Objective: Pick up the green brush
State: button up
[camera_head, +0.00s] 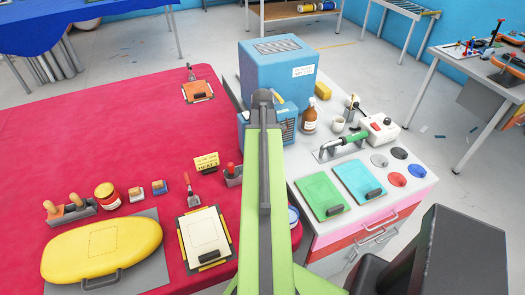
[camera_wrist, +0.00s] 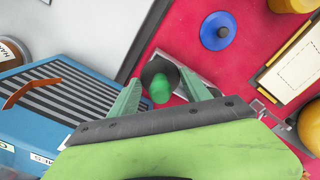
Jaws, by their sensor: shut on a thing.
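In the wrist view, my gripper (camera_wrist: 163,80) has its two green fingers on either side of a green brush (camera_wrist: 160,91). The brush shows as a rounded green end with a dark round part around and behind it. It is between the fingers, and the gripper is shut on it. Below it in the picture is the red table; I cannot tell how high the brush is above it. In the head view, my arm hides the gripper and brush.
A blue vented box (camera_wrist: 62,100) is close on the left in the wrist view. The red table (camera_head: 120,140) holds a yellow board (camera_head: 105,250) and clipboard (camera_head: 207,238).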

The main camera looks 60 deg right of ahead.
jog(key=s+d+r+p, duration=0.1)
jog(key=s+r+p, duration=0.4)
jog(key=s, duration=0.6)
jog(key=shift+d+r, duration=0.3)
jog(key=shift+r, duration=0.4)
